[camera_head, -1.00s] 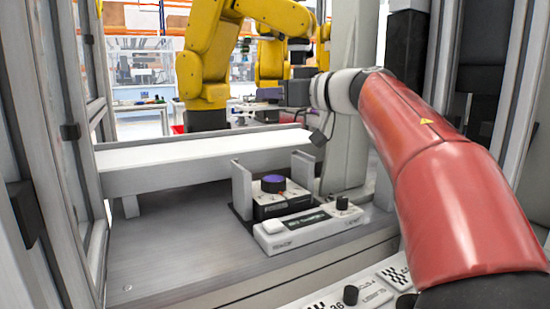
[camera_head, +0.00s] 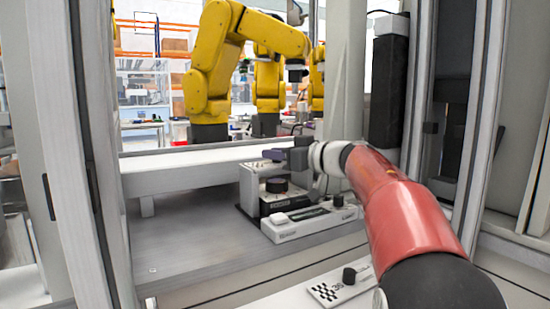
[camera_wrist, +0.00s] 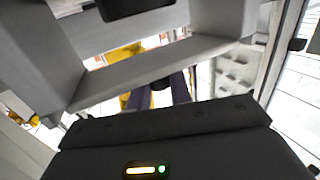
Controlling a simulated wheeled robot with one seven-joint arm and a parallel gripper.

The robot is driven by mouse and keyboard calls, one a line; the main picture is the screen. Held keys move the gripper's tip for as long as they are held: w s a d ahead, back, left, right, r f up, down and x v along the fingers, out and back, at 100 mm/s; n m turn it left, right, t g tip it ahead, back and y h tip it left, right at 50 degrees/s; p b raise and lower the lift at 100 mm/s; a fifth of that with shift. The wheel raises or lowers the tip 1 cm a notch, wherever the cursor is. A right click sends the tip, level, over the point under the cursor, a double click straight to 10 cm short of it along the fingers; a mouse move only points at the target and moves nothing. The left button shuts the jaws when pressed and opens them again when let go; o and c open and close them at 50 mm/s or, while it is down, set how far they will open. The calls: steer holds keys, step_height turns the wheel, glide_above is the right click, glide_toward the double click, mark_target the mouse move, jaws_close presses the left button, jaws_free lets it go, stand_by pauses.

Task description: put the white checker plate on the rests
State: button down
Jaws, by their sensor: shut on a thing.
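A white plate with a black checker patch (camera_head: 326,291) and a black knob (camera_head: 349,275) lies at the near edge of the head view. Upright grey supports, probably the rests, flank that block; the left one (camera_head: 249,190) shows, the right is partly hidden by my arm.
A white and grey control unit (camera_head: 310,219) with a black knob stands in front of the block. A long white beam (camera_head: 190,165) runs behind. Yellow robot arms (camera_head: 215,70) stand beyond. Grey posts frame both sides; the grey deck (camera_head: 185,235) is clear at left.

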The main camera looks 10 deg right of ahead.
steer(key=shift+f, duration=0.15)
steer(key=c, duration=1.3)
jaws_free()
steer(key=shift+o, duration=0.2)
steer(key=v, duration=1.2)
steer(key=shift+d, duration=0.1)
